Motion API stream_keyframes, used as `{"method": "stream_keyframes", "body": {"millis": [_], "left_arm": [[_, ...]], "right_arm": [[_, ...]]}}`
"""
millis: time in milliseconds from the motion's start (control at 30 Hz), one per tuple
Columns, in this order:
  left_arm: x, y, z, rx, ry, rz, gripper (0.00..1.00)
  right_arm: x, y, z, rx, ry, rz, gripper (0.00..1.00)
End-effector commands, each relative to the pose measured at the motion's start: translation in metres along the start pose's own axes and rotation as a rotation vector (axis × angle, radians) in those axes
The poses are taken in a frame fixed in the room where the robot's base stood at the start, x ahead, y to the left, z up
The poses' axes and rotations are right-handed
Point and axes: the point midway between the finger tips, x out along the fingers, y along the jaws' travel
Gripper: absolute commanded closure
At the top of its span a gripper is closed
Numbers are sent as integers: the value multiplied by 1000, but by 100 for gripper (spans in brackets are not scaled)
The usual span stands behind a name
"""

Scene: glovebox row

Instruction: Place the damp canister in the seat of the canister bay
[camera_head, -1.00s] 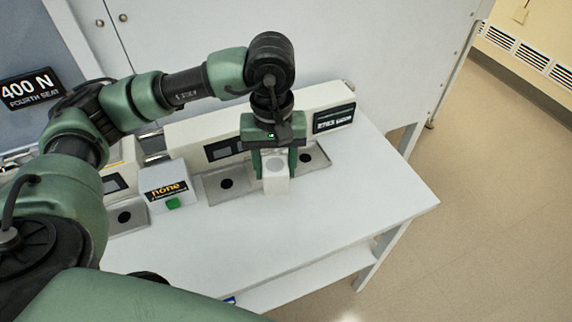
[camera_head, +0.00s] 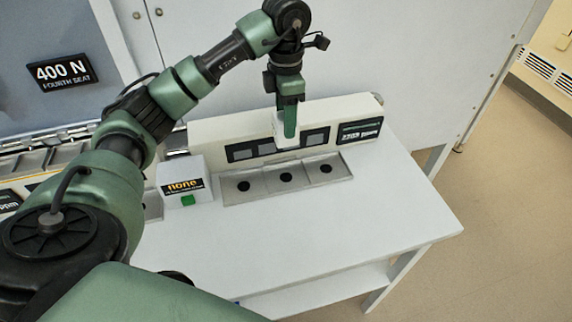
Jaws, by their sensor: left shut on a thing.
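My left gripper (camera_head: 290,124) is seen side-on, with one green finger hiding the other. It is shut on a white block-like canister (camera_head: 287,143), mostly hidden behind that finger. The canister is held up in front of the bay's upright back panel, above the tray; its exact height is hard to tell. The canister bay (camera_head: 222,133) is a long off-white housing with several small dark displays and a black label at its right end. Its grey tray (camera_head: 264,184) has three seats with black round holes, all uncovered. My right gripper is not in view.
A small white box (camera_head: 181,171) with a "none" display and a green button (camera_head: 188,200) stands left of the tray. The white table (camera_head: 330,232) is clear in front. A "400 N fourth seat" sign (camera_head: 63,73) is at upper left.

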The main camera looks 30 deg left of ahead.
Motion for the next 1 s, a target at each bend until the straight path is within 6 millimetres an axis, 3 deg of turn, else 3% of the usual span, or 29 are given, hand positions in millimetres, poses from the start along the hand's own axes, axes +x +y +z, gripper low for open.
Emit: {"method": "stream_keyframes", "body": {"millis": [100, 300, 633, 833, 1000], "left_arm": [[36, -2, -1, 2, 4, -6, 96], [78, -1, 0, 2, 3, -3, 96], [108, 0, 0, 3, 0, 0, 96], [137, -1, 0, 3, 0, -2, 96], [141, 0, 0, 4, -1, 2, 96]], "right_arm": [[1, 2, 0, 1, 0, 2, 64], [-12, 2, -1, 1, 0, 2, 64], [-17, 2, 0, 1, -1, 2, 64], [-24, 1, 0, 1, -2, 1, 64], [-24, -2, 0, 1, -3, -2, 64]]}}
